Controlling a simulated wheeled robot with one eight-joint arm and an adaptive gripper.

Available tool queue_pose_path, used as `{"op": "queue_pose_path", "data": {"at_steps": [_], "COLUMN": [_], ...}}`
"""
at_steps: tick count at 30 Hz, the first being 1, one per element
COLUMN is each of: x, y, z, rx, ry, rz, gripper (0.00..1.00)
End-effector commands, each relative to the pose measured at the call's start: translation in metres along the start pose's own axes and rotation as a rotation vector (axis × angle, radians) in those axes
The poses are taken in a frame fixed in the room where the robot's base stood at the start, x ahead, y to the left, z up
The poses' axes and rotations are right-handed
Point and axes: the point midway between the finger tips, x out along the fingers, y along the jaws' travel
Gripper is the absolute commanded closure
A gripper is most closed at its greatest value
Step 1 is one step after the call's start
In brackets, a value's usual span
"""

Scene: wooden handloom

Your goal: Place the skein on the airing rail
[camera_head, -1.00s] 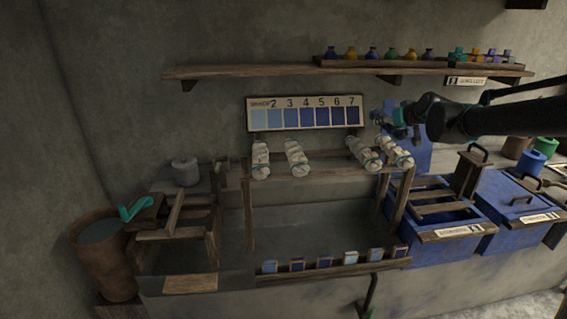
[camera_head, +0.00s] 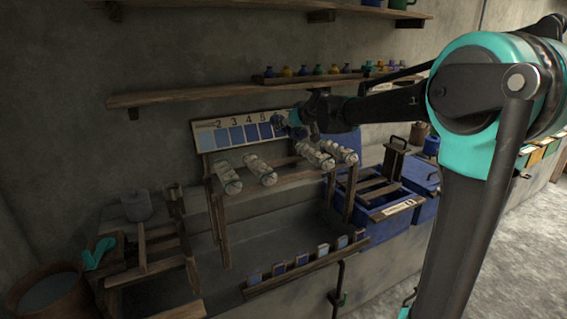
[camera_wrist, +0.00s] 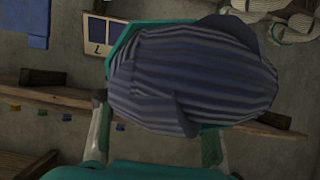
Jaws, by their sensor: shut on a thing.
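The skein (camera_wrist: 195,80) is a blue bundle with pale stripes. It fills the middle of the wrist view. My gripper (camera_head: 303,122) is shut on it, with fingers on both sides of it in the wrist view. In the head view the gripper is small and dark, in front of the right end of the numbered chart, and the skein is hard to make out. The wooden rail frame (camera_head: 287,181), apparently the airing rail, stands below the chart. Several pale tied skeins (camera_head: 260,169) lie across it, with a gap in the middle. The gripper appears above the rail.
The numbered shade chart (camera_head: 235,134) is behind the rail. A shelf (camera_head: 190,95) with small bottles runs above. A row of blue sample cards (camera_head: 300,260) lines the front ledge.

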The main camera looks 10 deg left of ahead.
Motion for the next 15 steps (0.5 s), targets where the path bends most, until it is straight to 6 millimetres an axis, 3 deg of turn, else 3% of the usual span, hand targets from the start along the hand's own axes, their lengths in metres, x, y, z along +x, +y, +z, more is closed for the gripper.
{"op": "queue_pose_path", "data": {"at_steps": [9, 15], "x": [0.037, 0.048], "y": [0.000, 0.000], "z": [0.066, 0.086], "rx": [0.000, 0.000], "ry": [0.000, 0.000], "rz": [0.000, 0.000], "gripper": [0.84, 0.84]}}
